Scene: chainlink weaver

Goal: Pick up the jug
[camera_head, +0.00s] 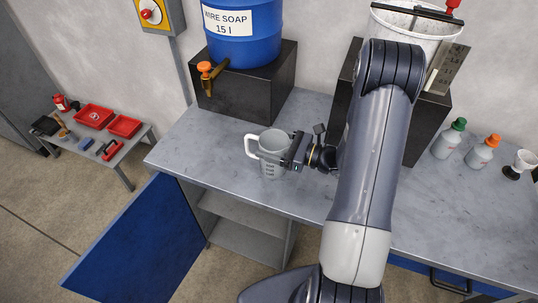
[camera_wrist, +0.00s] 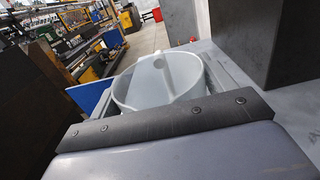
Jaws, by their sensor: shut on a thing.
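The jug (camera_head: 273,146) is a translucent grey measuring jug with a white handle on its left side and dark marks on its wall. It is upright at the workbench's front left part in the head view. Whether its base touches the bench top is hard to tell. My gripper (camera_head: 287,152) comes from the right and is shut on the jug's body. In the wrist view the jug's open rim (camera_wrist: 158,80) shows between the jaws, and the inside looks empty. The wrist housing hides its lower part.
A blue soap barrel (camera_head: 243,32) with an orange tap stands on a dark block (camera_head: 247,84) behind the jug. A white bucket (camera_head: 408,22) sits on another dark block behind my arm. Bottles (camera_head: 449,138) stand at right. A blue cabinet door (camera_head: 140,245) hangs open below.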

